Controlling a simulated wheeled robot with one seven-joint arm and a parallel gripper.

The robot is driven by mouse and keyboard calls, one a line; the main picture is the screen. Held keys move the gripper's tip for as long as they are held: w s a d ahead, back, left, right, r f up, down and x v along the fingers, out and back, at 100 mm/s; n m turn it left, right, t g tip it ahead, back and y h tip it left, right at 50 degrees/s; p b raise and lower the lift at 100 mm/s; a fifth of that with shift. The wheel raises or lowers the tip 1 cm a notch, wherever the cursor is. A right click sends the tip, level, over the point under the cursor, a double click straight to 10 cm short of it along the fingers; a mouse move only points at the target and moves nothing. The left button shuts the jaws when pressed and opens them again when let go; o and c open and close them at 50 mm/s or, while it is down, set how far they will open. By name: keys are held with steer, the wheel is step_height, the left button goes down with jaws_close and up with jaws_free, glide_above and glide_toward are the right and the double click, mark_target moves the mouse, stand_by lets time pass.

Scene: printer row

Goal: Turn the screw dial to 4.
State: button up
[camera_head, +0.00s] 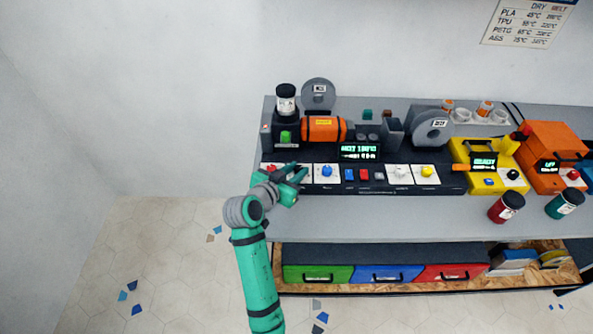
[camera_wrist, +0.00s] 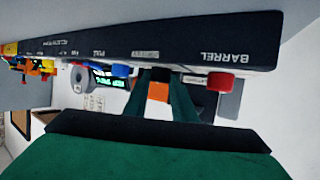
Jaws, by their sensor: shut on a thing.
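The control panel is the long dark front strip (camera_head: 350,188) of the machine on the bench. My gripper (camera_head: 294,175) is at its left part, between the red dial (camera_head: 271,168) and the blue dial (camera_head: 327,171). In the wrist view my gripper (camera_wrist: 158,77) has its fingers close together at the panel edge, by a short label (camera_wrist: 145,53) that I take as the screw dial's. It is shut on the screw dial there. The fingers hide the dial and its pointer, so I cannot read its setting. The red dial (camera_wrist: 220,81) is by the word BARREL.
A lit green display (camera_head: 359,151) and an orange cylinder (camera_head: 323,129) stand behind the panel. White (camera_head: 400,171) and yellow (camera_head: 427,171) dials are farther right. A red-bodied jar (camera_head: 506,207) stands near the bench front. Coloured drawers (camera_head: 388,274) are below.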

steer(key=shift+f, duration=0.15)
steer(key=o, duration=1.1)
steer(key=shift+c, duration=0.2)
steer(key=shift+s, duration=0.1)
steer(key=v, duration=1)
steer(key=shift+s+a+r, duration=0.2)
steer(key=shift+s+r, duration=0.05)
steer(key=shift+s, duration=0.05)
